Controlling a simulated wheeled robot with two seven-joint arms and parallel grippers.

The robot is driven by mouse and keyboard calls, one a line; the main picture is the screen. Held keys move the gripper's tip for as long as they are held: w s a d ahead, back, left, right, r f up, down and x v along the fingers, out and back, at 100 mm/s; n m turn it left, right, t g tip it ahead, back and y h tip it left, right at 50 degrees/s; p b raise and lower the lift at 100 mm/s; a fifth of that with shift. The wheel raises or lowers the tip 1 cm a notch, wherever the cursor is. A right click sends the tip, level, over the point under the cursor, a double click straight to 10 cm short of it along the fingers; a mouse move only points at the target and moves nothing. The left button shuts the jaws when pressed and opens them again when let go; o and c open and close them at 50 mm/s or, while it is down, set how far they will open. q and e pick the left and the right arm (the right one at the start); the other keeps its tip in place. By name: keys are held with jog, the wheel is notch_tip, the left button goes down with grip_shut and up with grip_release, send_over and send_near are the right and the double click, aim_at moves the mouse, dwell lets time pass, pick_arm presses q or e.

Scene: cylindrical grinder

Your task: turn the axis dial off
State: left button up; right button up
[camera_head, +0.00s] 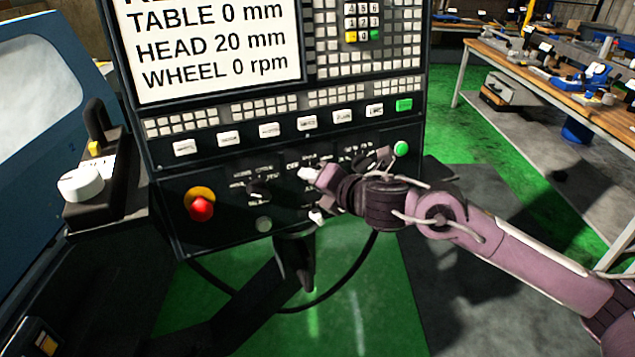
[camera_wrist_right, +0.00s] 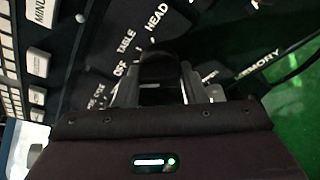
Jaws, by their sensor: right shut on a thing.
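The axis dial (camera_wrist_right: 160,68) is a dark knob on the black control panel, with the printed words OFF, TABLE and HEAD around it in the right wrist view. My right gripper (camera_wrist_right: 160,88) is shut on it, one finger on each side. In the head view my right gripper (camera_head: 313,193) is at the lower middle of the panel (camera_head: 222,232) and largely hides the dial. I cannot tell which word the knob points to. My left gripper is not in view.
A screen (camera_head: 210,45) reads TABLE 0 mm, HEAD 20 mm, WHEEL 0 rpm. Nearby are a red emergency button (camera_head: 201,208), another black knob (camera_head: 258,190) and a green button (camera_head: 401,149). A handle unit with a white knob (camera_head: 81,184) stands left. A workbench (camera_head: 540,80) is at right.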

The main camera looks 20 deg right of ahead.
dwell(0.3)
jog(key=o, duration=1)
jog(key=shift+b+v, duration=0.8)
jog(key=shift+v, duration=3.1)
